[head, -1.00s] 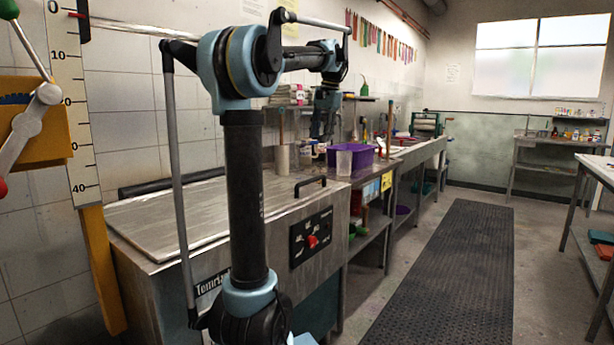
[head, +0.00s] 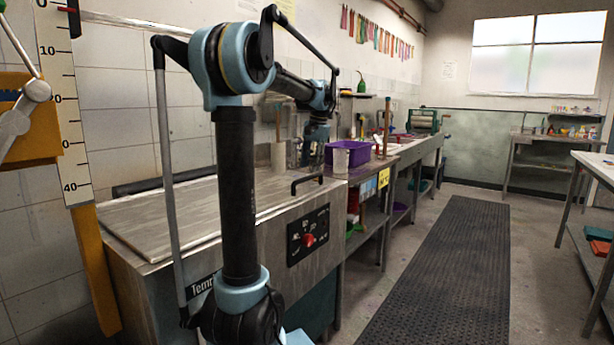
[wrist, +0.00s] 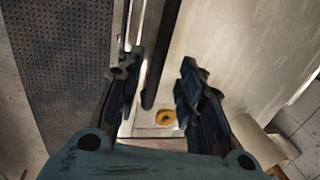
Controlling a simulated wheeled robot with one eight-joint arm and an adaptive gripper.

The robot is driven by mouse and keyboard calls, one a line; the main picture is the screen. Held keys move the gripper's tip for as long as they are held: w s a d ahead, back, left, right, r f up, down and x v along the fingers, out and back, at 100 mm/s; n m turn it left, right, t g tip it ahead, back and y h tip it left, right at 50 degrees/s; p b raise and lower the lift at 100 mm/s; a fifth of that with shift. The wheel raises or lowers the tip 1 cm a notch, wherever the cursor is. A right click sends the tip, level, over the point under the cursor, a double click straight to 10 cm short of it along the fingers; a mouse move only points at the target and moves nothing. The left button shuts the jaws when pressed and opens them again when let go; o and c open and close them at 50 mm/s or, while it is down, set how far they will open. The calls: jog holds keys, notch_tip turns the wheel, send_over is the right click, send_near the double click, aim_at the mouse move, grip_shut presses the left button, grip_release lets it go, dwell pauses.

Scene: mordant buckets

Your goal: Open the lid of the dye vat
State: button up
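The dye vat (head: 262,240) is a steel box at the left, with a flat grey lid (head: 190,205) lying closed on top. A black bar handle (head: 308,182) stands at the lid's front edge; it also shows as a dark bar in the wrist view (wrist: 163,45). My gripper (head: 314,150) hangs above and behind the handle in the head view, partly blending with the background. In the wrist view my gripper (wrist: 155,80) is open and empty, its two fingers spread with the handle appearing between them. Contact with the handle does not show.
A red knob (head: 308,240) sits on the vat's front panel. A purple tub (head: 348,153) and a clear beaker (head: 340,160) stand on the bench just right of the vat. A yellow post (head: 98,270) stands at the left. The floor mat (head: 440,270) is clear.

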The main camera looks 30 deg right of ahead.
aim_at(309, 177)
jog(key=shift+w+a+f, duration=0.1)
jog(key=shift+w+f, duration=0.1)
jog(key=shift+f, duration=0.9)
jog(key=shift+w+a+f, duration=0.1)
jog(key=shift+w+f, duration=0.05)
jog(key=shift+f, duration=0.95)
grip_shut()
